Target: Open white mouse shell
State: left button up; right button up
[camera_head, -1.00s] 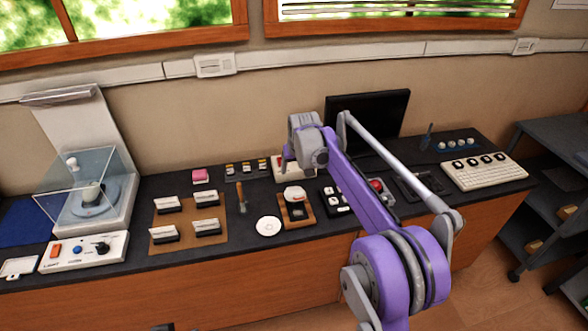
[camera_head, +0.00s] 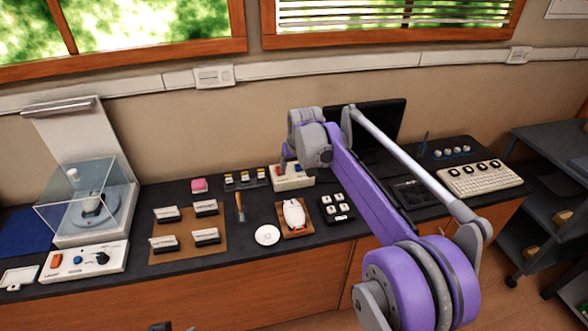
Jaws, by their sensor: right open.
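The white mouse (camera_head: 294,214) lies on a small wooden board (camera_head: 281,233) near the front edge of the dark bench. Its white shell looks down over the body, with a few reddish marks; fine gaps are too small to tell. My right gripper (camera_head: 284,166) is above and behind the mouse, near the back of the bench, and apart from it. It is open; its fingers are small and partly hidden by its wrist. No object shows between them.
A white round dish (camera_head: 267,235) lies left of the mouse, and a dark block with white keys (camera_head: 337,208) stands right. A white box with coloured buttons (camera_head: 293,178) is behind. A brown tray (camera_head: 186,228) holds white-topped blocks. A monitor (camera_head: 385,120) stands at the back.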

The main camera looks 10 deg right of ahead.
pick_arm(q)
jog(key=shift+w+r, duration=0.25)
jog(key=shift+r, duration=0.15)
pick_arm(e)
jog(key=shift+v, duration=1)
pick_arm(q)
jog(key=shift+r, duration=0.1)
pick_arm(e)
jog(key=shift+r, duration=0.1)
pick_arm(q)
jog(key=shift+w+r+p, duration=0.1)
jog(key=shift+r+p, duration=0.05)
jog(key=shift+p, duration=0.2)
pick_arm(e)
jog(key=v, duration=1)
jog(key=shift+s+r, duration=0.15)
jog(key=shift+r, duration=0.1)
jog(key=shift+s, duration=0.15)
